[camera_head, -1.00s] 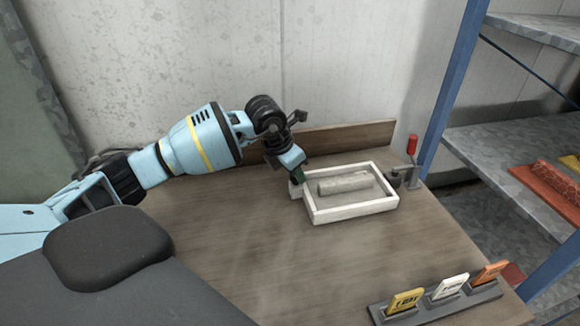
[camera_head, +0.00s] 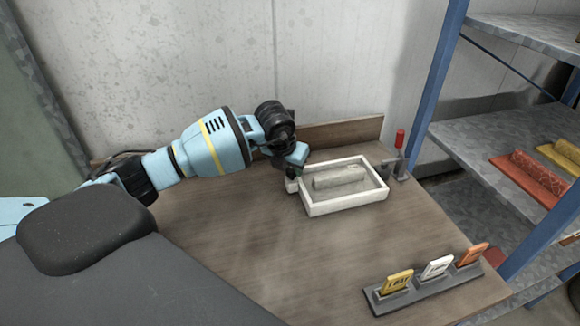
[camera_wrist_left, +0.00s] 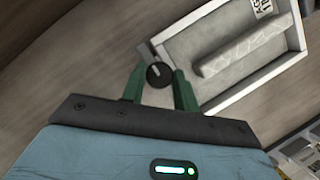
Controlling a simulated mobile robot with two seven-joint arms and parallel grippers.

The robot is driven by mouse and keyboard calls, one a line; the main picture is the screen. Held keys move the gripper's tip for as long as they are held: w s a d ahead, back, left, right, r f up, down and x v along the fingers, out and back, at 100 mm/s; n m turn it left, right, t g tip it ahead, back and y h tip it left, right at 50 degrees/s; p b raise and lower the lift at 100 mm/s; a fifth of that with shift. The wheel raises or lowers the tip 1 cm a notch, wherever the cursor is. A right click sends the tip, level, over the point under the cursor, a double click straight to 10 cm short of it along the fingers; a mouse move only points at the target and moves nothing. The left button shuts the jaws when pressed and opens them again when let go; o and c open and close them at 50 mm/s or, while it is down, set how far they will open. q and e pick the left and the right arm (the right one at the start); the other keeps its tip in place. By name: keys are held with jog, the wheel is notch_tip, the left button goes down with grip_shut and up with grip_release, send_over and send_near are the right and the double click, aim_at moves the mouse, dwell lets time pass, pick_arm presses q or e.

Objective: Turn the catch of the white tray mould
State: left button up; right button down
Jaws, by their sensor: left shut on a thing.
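The mould's rim (camera_wrist_left: 262,81) and the bar also show in the left wrist view. The catch, a round dark knob (camera_wrist_left: 159,75) with a pale mark, sits at the mould's corner. My left gripper (camera_wrist_left: 160,80) is shut on the catch, one green finger on each side. In the head view my left gripper (camera_head: 291,175) is at the mould's left corner, where the wrist partly hides the catch. My right gripper is not in view.
A clamp with a red handle (camera_head: 400,140) stands at the mould's right end. A rack with yellow, white and orange cards (camera_head: 437,268) lies at the table's front right. A blue-framed shelf (camera_head: 440,85) stands at right. The table before the mould is clear.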

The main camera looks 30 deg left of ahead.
pick_arm(q)
jog(key=o, duration=1)
jog(key=shift+c, duration=0.2)
jog(key=v, duration=0.7)
jog(key=shift+r, duration=0.4)
jog(key=shift+s+d+f, duration=0.1)
jog(key=shift+s, duration=0.1)
